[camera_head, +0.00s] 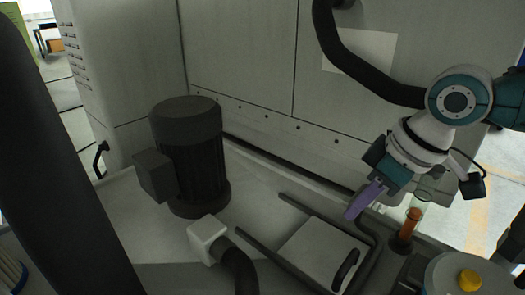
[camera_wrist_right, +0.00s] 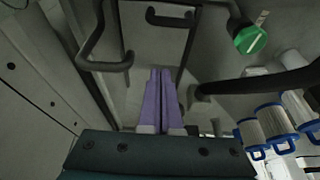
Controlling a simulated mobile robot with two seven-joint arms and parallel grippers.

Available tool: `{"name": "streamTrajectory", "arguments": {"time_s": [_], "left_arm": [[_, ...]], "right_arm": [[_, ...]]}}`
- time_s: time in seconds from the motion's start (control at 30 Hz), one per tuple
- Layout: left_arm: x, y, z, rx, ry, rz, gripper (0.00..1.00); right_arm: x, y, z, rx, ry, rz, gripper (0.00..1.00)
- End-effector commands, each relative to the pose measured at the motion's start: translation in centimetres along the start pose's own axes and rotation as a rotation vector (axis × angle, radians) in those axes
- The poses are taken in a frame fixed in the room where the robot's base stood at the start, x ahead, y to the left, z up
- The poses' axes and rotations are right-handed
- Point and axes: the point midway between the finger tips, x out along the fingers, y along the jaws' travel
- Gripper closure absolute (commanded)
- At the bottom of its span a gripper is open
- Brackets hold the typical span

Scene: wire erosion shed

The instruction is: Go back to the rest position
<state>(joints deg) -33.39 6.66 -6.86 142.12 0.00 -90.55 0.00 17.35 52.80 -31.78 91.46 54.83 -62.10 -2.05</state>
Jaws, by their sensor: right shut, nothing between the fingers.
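My right gripper (camera_head: 352,213) comes in from the right in the head view. Its purple fingers point down and to the left, above the machine's grey top near a dark bent rail. In the right wrist view the same gripper (camera_wrist_right: 160,74) has its two purple fingers side by side, shut with nothing between them. My left gripper shows in neither view.
A dark motor (camera_head: 186,150) stands on the machine top. A pale lid (camera_head: 318,250) with a dark handle lies below my right gripper. An orange-brown upright piece (camera_head: 409,228) is close to its right. The wrist view shows a green knob (camera_wrist_right: 250,40) and blue-rimmed cylinders (camera_wrist_right: 270,118).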

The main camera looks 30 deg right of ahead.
Motion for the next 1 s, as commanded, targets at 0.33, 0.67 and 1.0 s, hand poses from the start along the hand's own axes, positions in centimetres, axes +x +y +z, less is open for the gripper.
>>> {"name": "streamTrajectory", "arguments": {"time_s": [0.33, 0.67, 1.0], "left_arm": [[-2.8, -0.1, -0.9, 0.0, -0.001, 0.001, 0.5], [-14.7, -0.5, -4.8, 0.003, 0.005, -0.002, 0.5], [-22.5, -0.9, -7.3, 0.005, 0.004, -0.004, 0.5]], "right_arm": [[-2.3, -3.8, -0.2, -0.051, -0.011, -0.041, 1.0], [-15.1, -17.7, 0.1, -0.067, 0.017, -0.072, 1.0], [-27.8, -17.4, 2.8, 0.202, -0.051, 0.105, 1.0]]}}
